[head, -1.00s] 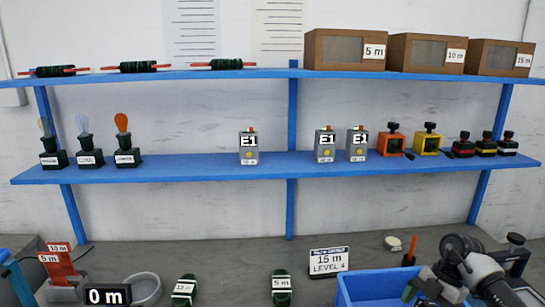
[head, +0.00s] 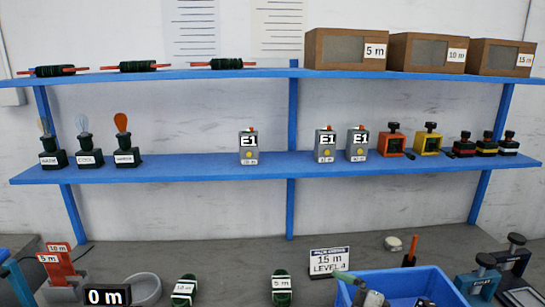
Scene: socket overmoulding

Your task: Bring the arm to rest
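Neither of my grippers shows in the head view, and no part of my arms is clearly in the picture. The blue bin (head: 437,279) stands at the bottom right, cut off by the lower edge. A green-tipped piece (head: 346,278) lies over its left rim, and a small grey piece (head: 372,299) shows inside near the front. The rest of the bin's contents is hidden or cut off.
A sign reading 15 m, LEVEL 4 (head: 329,262) stands behind the bin. A blue shelf (head: 200,168) spans the back.

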